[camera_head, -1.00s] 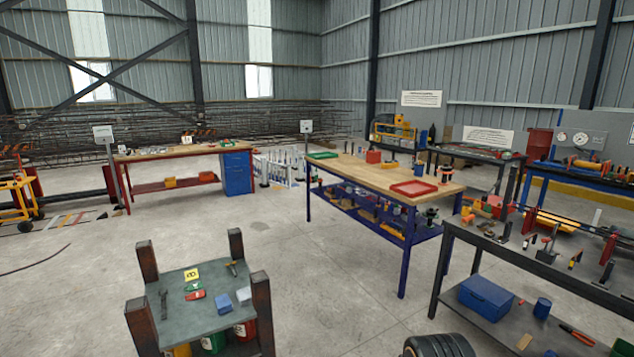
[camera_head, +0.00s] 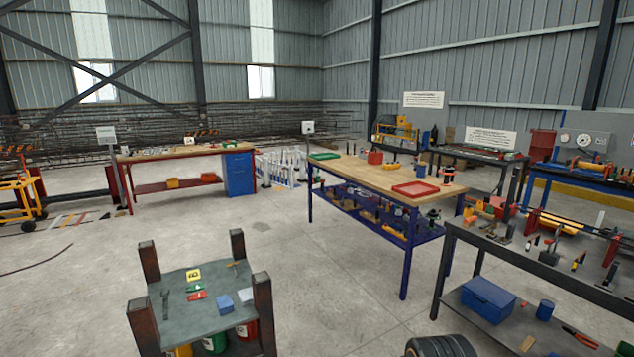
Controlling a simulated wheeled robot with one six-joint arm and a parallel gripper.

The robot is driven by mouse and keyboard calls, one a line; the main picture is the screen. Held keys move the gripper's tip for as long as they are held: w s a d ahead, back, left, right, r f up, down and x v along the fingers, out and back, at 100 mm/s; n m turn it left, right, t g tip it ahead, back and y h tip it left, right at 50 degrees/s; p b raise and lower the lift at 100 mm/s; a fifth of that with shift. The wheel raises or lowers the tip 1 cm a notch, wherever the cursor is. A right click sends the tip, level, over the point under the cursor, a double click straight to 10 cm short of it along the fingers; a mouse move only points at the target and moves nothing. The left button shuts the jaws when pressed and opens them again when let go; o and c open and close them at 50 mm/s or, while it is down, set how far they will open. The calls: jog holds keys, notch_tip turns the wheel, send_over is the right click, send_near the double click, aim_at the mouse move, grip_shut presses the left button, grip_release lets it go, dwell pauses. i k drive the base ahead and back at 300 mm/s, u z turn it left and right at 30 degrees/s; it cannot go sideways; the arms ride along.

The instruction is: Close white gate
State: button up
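A low white picket-style gate (camera_head: 279,169) stands on the floor in the background. It is between the red-legged bench with the blue drawers and the long wooden-topped table. It is far away and small, and its right part is hidden behind the table. I cannot tell how far open it is. My gripper and arm are not in view.
The red-legged bench (camera_head: 180,152) stands left of the gate, the wooden-topped table (camera_head: 385,178) right of it. A dark small table (camera_head: 204,311) with posts is close in front. A dark workbench (camera_head: 535,268) is at right. Bare floor (camera_head: 240,222) lies between.

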aim_at(291, 168)
jog(key=u, duration=0.1)
jog(key=i, duration=5.65)
jog(key=u, duration=0.45)
jog(key=i, duration=5.6)
jog(key=u, duration=0.05)
